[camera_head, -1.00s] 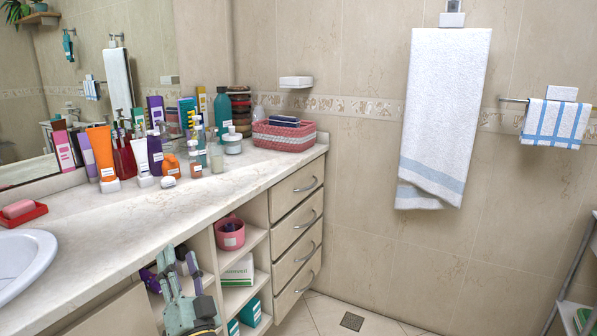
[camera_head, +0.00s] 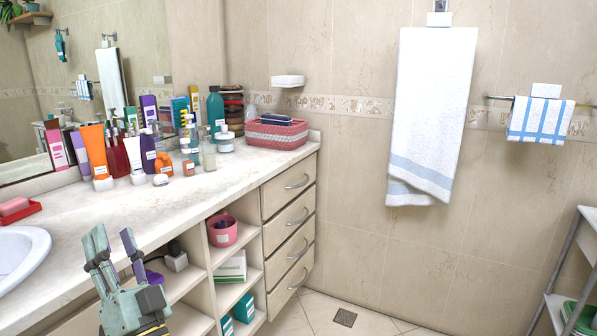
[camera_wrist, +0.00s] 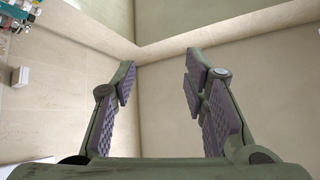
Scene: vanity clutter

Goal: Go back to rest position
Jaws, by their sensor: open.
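The gripper appears clear of the shelves and counter, though the exact gap to the counter front cannot be told.
The marble counter (camera_head: 185,188) holds several bottles and tubes, a pink basket (camera_head: 277,134), a red soap dish (camera_head: 18,212) and a sink (camera_head: 18,255). Shelves hold a pink pot (camera_head: 222,232) and boxes. A shelf rack (camera_head: 575,270) stands right. The floor between is clear.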

